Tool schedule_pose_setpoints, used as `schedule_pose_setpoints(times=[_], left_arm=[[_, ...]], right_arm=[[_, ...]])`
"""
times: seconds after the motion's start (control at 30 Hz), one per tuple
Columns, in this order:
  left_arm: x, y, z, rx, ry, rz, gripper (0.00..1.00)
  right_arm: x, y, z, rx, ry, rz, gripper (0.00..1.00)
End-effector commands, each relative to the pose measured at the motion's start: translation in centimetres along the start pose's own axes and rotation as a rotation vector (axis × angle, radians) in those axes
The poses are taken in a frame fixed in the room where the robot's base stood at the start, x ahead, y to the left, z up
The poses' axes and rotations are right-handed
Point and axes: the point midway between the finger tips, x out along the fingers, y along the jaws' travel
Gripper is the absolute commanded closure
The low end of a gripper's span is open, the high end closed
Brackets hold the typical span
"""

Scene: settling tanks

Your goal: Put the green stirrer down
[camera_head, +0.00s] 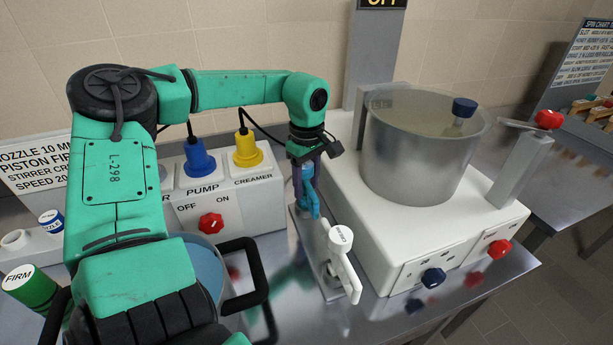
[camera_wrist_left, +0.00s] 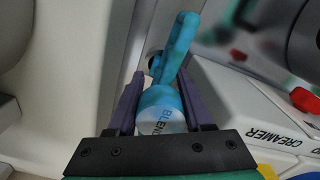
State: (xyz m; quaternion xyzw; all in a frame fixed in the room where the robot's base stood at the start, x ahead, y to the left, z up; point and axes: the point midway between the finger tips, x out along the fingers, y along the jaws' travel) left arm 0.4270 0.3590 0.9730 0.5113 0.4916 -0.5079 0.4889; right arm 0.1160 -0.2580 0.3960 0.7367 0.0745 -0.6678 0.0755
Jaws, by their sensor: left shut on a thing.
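My left gripper (camera_head: 306,178) reaches down from above in the head view, at the middle, beside the large steel pot's white base. It is shut on a blue stirrer (camera_head: 311,204). In the left wrist view this blue stirrer (camera_wrist_left: 160,107) has a round end with a partly hidden label beginning "BLEN", between the purple fingers, and a slim looped part reaching beyond. I cannot tell whether its far end touches anything. The only loose green thing I see is a green cylinder (camera_head: 36,291) labelled "FIRM", at the lower left, partly hidden. My right gripper is not in view.
A white-handled piece (camera_head: 341,262) stands on a narrow grey block just below the gripper. The pot (camera_head: 417,150) on its white base (camera_head: 370,235) is close on the right. The pump panel (camera_head: 245,210) with blue and yellow plugs is on the left.

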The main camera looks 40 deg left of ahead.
Motion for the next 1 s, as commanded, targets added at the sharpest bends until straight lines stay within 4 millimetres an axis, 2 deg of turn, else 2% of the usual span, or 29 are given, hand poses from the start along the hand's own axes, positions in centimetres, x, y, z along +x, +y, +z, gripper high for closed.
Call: schedule_pose_setpoints(times=[0.1,0.4,0.43,0.5,0.8,0.87,0.93,1.0], left_arm=[[1.1,0.0,0.1,0.001,-0.001,0.000,1.00],[1.6,0.0,0.0,0.000,0.000,0.001,1.00],[1.5,0.0,0.0,0.000,0.000,0.001,0.42],[1.4,0.0,0.0,0.000,0.000,0.000,0.19],[1.2,0.0,0.0,0.000,0.000,0.000,0.19],[0.7,0.0,0.0,0.000,0.000,0.000,0.19],[0.1,0.1,0.0,0.000,0.002,0.004,0.19],[-1.4,0.1,0.0,-0.001,0.001,0.006,0.19]], right_arm=[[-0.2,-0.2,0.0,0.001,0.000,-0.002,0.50],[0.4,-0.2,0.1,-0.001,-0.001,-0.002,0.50],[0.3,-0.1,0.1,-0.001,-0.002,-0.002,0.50],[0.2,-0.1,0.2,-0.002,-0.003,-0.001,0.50],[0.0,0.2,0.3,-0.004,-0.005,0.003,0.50],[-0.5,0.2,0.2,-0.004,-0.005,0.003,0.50],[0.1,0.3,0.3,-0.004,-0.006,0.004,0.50],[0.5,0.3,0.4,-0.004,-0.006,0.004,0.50]])
